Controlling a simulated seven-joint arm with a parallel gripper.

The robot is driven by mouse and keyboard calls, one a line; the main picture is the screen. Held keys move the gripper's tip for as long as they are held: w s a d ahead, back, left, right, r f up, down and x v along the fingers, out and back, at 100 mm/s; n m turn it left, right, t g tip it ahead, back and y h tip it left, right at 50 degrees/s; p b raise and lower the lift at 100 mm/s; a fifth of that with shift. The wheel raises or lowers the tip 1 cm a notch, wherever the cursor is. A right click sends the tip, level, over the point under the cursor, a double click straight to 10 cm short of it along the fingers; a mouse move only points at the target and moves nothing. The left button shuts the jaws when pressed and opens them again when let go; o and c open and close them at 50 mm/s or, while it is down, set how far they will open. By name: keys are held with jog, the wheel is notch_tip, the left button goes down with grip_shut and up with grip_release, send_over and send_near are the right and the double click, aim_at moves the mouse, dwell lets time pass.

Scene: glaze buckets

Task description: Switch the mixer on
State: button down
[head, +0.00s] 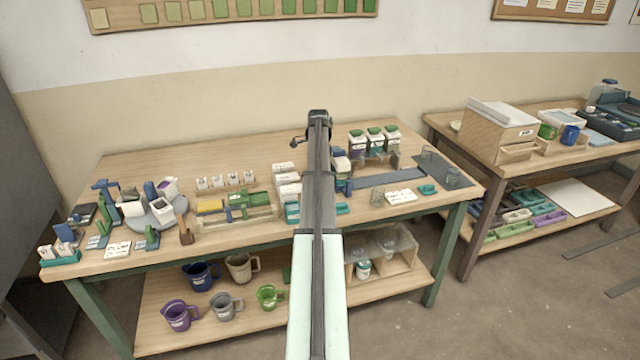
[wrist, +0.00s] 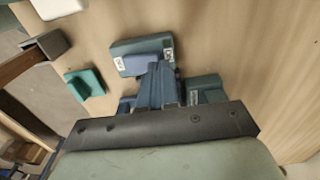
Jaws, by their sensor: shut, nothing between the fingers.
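A blue-grey block with white labels at its two ends, which looks like the mixer's switch part (wrist: 143,48), is in the upper middle of the wrist view. My gripper (wrist: 157,68) shows there as a tapered blue-grey shape above its dark bar; the fingers look shut and empty. The tips overlap the block's lower edge; I cannot tell whether they touch it. A teal-grey piece (wrist: 206,88) lies right of the fingers. In the head view, my arm crosses the middle of the table and hides the gripper and much of this spot. The mixer is not clearly seen there.
A teal block (wrist: 85,83) sits left in the wrist view. Mugs (head: 200,274) stand on the shelf below.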

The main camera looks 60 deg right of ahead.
jog(key=shift+f, duration=0.75)
jog(key=shift+r, duration=3.55)
